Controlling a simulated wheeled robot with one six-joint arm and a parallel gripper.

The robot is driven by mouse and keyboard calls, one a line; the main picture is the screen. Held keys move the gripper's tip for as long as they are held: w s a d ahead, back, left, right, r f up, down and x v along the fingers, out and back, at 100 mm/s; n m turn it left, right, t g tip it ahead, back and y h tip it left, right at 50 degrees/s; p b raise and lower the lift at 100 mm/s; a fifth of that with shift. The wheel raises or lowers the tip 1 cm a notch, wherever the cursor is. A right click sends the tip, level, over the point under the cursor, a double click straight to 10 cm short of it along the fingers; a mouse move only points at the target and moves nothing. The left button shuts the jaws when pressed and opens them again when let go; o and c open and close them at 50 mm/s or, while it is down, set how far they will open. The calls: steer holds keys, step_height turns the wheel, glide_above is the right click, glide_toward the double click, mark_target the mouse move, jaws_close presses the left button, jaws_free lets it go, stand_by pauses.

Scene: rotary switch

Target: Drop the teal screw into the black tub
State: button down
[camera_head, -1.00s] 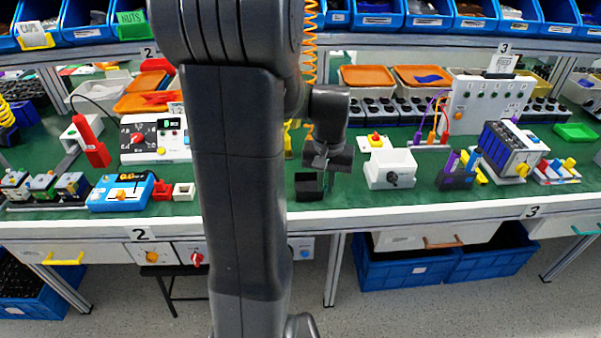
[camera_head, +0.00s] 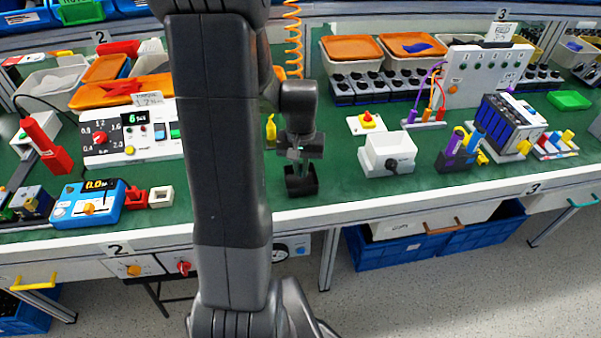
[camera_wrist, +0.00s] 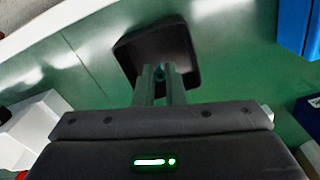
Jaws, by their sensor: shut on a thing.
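The black tub (camera_head: 301,187) stands on the green bench top near its front edge. In the wrist view the tub (camera_wrist: 184,48) lies just beyond the fingertips, its dark inside facing me. My gripper (camera_head: 299,166) is above the tub, and in the wrist view its two fingers (camera_wrist: 160,72) reach over the tub's opening. The fingers are shut on the teal screw (camera_wrist: 160,71), of which only a small bit shows between the tips. In the head view the screw is too small to make out.
A blue meter (camera_head: 88,204) and a white socket block (camera_head: 161,197) are further left. Bare green bench lies around the tub.

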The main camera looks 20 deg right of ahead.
mark_target(301, 171)
steer(key=shift+f, duration=1.2)
steer(key=shift+f, duration=0.1)
steer(key=c, duration=1.5)
jaws_free()
step_height(301, 171, up, 12)
steer(key=shift+p, duration=0.45)
